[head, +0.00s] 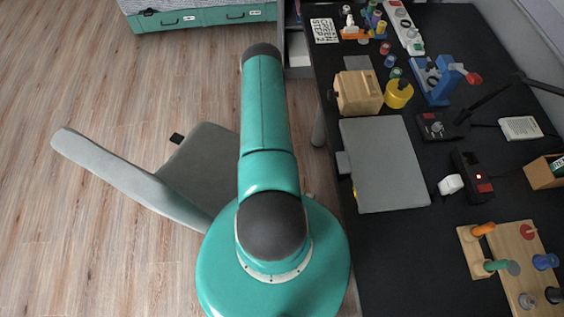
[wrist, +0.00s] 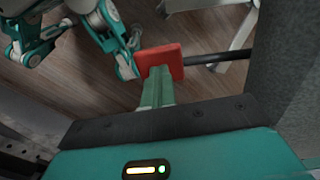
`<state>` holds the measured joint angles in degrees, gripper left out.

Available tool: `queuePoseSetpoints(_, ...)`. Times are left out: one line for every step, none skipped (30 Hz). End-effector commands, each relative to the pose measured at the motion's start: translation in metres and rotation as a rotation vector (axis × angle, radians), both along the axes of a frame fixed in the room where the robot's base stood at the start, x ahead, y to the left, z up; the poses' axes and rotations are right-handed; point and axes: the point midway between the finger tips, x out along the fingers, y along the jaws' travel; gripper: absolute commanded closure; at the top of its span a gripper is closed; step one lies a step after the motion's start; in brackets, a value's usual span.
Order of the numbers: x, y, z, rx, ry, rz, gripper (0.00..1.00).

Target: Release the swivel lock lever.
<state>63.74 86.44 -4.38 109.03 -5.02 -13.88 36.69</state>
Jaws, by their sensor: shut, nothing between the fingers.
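In the wrist view a flat red paddle (wrist: 174,54) sits at the end of a black rod (wrist: 208,58) that runs off to the right; it looks like the swivel lock lever. My gripper (wrist: 157,72) is shut, with its teal fingertips overlapping the near part of the red paddle. Whether they touch it or only lie in front of it I cannot tell. The paddle is not between the fingers. In the head view my gripper and the lever are not visible. A grey chair (head: 198,165) stands left of my arm there.
A dark grey surface (wrist: 298,75) closes off the right of the wrist view, near my gripper. A pale leg (wrist: 240,38) stands behind the rod. The black desk (head: 395,265) holds a grey laptop (head: 384,163) and many small items. Wood floor (head: 90,235) is open on the left.

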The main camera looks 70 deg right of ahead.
Motion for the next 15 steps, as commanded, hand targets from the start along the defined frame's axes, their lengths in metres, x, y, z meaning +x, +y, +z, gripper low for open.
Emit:
queuePoseSetpoints(0.002,0.004,-0.005,0.004,-0.004,-0.001,1.00)
queuePoseSetpoints(0.002,0.004,-0.004,0.004,-0.004,-0.001,1.00)
queuePoseSetpoints(0.003,0.004,-0.001,0.003,-0.004,-0.001,1.00)
queuePoseSetpoints(0.003,0.004,0.001,0.003,-0.005,-0.001,1.00)
queuePoseSetpoints(0.003,0.003,0.004,0.003,-0.005,-0.001,1.00)
queuePoseSetpoints(0.004,0.003,0.009,0.002,-0.005,-0.001,1.00)
queuePoseSetpoints(0.004,0.003,0.013,0.003,-0.005,-0.001,1.00)
queuePoseSetpoints(0.004,0.003,0.018,0.003,-0.004,-0.001,1.00)
queuePoseSetpoints(0.004,0.003,0.025,0.002,-0.004,-0.001,1.00)
queuePoseSetpoints(0.004,0.002,0.031,0.002,-0.004,0.000,1.00)
queuePoseSetpoints(0.005,0.002,0.037,0.001,-0.004,0.000,1.00)
queuePoseSetpoints(0.005,0.002,0.045,0.001,-0.003,0.000,1.00)
queuePoseSetpoints(0.005,0.002,0.051,0.001,-0.003,0.000,1.00)
queuePoseSetpoints(0.005,0.002,0.056,0.001,-0.003,0.001,1.00)
queuePoseSetpoints(0.005,0.001,0.064,0.000,-0.003,0.001,1.00)
